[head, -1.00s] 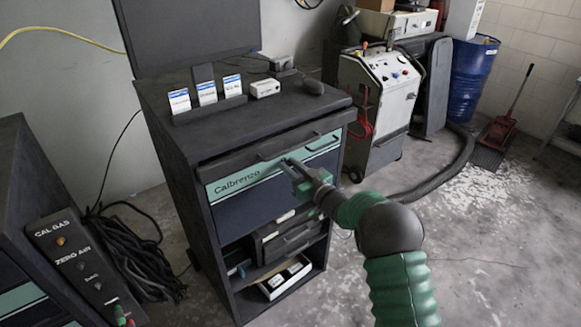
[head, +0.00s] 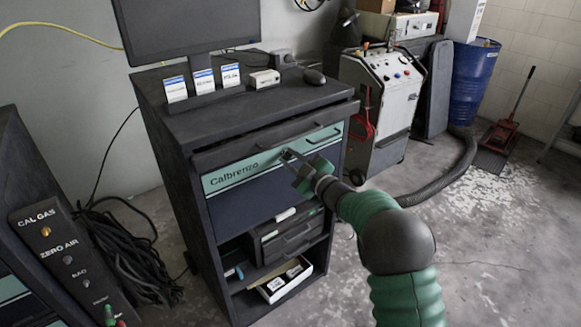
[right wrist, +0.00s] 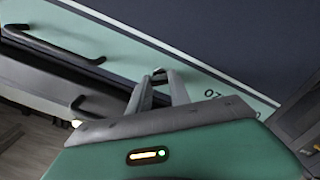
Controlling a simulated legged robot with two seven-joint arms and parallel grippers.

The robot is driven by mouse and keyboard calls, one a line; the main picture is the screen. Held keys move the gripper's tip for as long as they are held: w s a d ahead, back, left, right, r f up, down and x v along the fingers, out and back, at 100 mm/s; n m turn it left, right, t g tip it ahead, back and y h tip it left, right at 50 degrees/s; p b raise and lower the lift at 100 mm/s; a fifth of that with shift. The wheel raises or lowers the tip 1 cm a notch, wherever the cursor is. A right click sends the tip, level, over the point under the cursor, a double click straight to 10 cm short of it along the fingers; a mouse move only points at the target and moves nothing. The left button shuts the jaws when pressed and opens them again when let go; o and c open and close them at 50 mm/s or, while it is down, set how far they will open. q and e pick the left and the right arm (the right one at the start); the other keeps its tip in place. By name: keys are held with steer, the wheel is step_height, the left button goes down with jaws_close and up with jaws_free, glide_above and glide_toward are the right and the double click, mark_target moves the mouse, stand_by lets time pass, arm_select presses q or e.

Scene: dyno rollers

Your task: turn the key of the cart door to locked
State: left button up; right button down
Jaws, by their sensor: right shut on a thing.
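The cart (head: 172,165) is dark, with a front door (head: 240,207) that has a teal band lettered "Calbrenzo" above a dark blue panel. My right gripper (head: 287,156) is at the teal band, right of the lettering. In the right wrist view its two fingers (right wrist: 159,74) converge at the band, shut on a small grey piece that looks like the key (right wrist: 158,71). The fingers hide most of it, so I cannot read its angle. The door looks closed. My left gripper is not in view.
Black bar handles (head: 324,134) stick out close to my right gripper, also in the right wrist view (right wrist: 55,45). The cart top holds a monitor (head: 190,25) and a small white box (head: 263,79). A CAL GAS panel (head: 60,250) stands at left.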

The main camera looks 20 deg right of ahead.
steer(key=shift+a+f+n+b, duration=0.1)
steer(key=shift+f+n+b, duration=0.1)
steer(key=shift+n+b, duration=2.3)
steer(key=shift+a+f+n+b, duration=0.1)
steer(key=shift+f+n+b, duration=0.05)
steer(key=shift+n+b, duration=2.35)
steer(key=shift+n, duration=0.3)
steer(key=c, duration=1.2)
jaws_free()
steer(key=shift+r, duration=0.1)
steer(key=shift+s+d, duration=0.15)
steer(key=shift+s, duration=0.05)
steer(key=p+v, duration=0.1)
steer(key=v, duration=1.5)
steer(key=shift+s, duration=0.25)
